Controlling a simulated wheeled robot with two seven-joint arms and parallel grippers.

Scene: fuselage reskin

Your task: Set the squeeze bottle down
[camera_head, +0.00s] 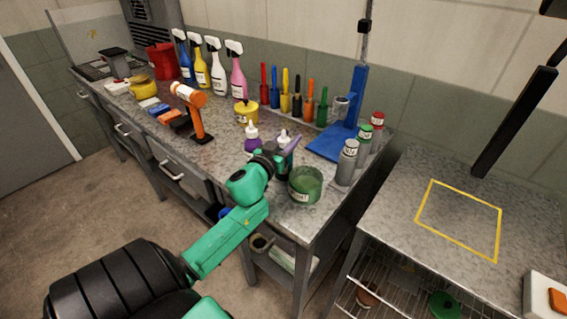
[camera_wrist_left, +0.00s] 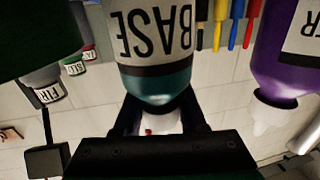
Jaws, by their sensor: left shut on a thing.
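My left gripper (camera_head: 279,160) is over the front of the near end of the long bench, shut on a squeeze bottle. In the head view only the bottle's white top (camera_head: 284,138) shows clearly; the gripper hides most of the rest. In the left wrist view the squeeze bottle (camera_wrist_left: 155,84) has a white label reading BASE and a teal band, between the two dark fingers. I cannot tell whether its base touches the bench. A purple squeeze bottle (camera_head: 251,141) with a white nozzle stands just left of the gripper. My right gripper is not in view.
A green jar (camera_head: 305,186) stands close right of the gripper, near the bench edge. Cans (camera_head: 347,163), a blue stand (camera_head: 335,143) and an orange mallet (camera_head: 194,113) are around. Spray bottles line the wall. The right bench has an empty yellow outline (camera_head: 430,227).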

